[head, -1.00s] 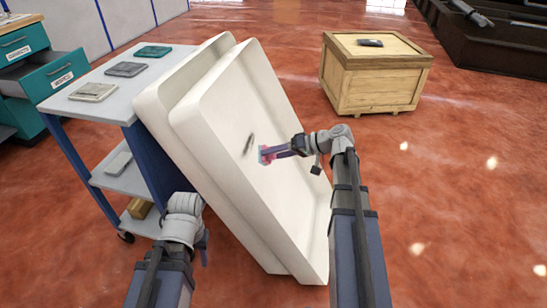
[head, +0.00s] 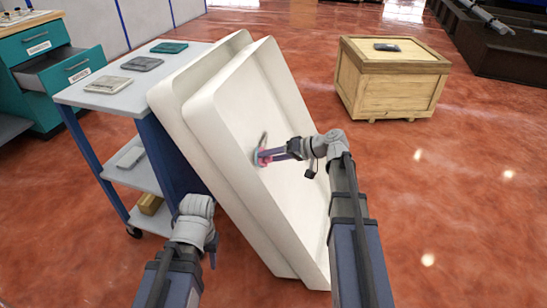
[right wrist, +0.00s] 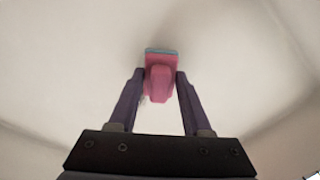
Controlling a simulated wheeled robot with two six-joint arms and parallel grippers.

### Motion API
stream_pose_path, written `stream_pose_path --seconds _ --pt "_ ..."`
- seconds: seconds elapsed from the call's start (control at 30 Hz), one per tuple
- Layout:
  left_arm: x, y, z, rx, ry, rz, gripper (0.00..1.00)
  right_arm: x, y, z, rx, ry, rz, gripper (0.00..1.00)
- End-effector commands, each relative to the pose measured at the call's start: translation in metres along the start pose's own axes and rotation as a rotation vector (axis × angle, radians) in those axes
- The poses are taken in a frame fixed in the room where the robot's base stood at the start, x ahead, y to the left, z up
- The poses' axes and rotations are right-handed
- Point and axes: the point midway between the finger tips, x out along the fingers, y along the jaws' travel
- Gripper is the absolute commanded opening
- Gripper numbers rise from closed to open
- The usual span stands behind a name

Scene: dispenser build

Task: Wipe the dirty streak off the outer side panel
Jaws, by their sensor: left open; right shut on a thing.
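The outer side panel (head: 285,190) is a large white tray-shaped panel leaning at a tilt. A small dark grey streak (head: 263,140) shows on its inner face, partly hidden by the wiping block. My right gripper (head: 267,156) is shut on a pink block with a blue-grey pad (right wrist: 161,80). The block is at the streak's lower end; it seems to be against the panel, but contact is hard to tell. In the right wrist view a faint mark shows beside the block. My left gripper (head: 212,256) hangs open and empty left of the panels, mostly hidden by its wrist.
A second white panel (head: 182,107) leans behind the outer one, against a blue and grey cart (head: 90,95) with several flat pieces on top. A teal drawer cabinet (head: 30,52) stands at left. A wooden crate (head: 392,85) stands behind right. The red floor on the right is clear.

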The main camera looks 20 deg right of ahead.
Motion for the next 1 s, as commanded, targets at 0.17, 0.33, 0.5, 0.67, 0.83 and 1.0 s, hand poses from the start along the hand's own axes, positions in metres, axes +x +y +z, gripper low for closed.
stream_pose_path --seconds 0.17,0.33,0.5,0.67,0.83,1.0 --pt "-0.0003 0.0000 0.0000 0.000 0.000 0.000 0.45 -0.0002 -0.0003 -0.0001 0.000 0.000 0.000 0.04" --pt "-0.0003 0.0000 0.0000 0.000 0.000 0.000 0.45 -0.0003 -0.0002 -0.0001 0.000 0.000 0.000 0.04" --pt "0.0001 0.0000 0.0000 0.000 0.000 0.000 0.45 0.0004 -0.0001 0.0000 0.000 0.000 0.000 0.04" --pt "0.0014 0.0001 -0.0001 0.000 0.000 0.000 0.45 0.0028 0.0001 0.0000 0.000 0.000 0.000 0.04" --pt "0.0029 0.0003 -0.0002 0.000 0.000 0.000 0.45 0.0063 0.0001 0.0000 -0.001 0.000 0.000 0.04" --pt "0.0044 0.0004 -0.0002 0.000 0.000 0.000 0.45 0.0096 0.0001 0.0000 -0.001 0.000 0.000 0.04"
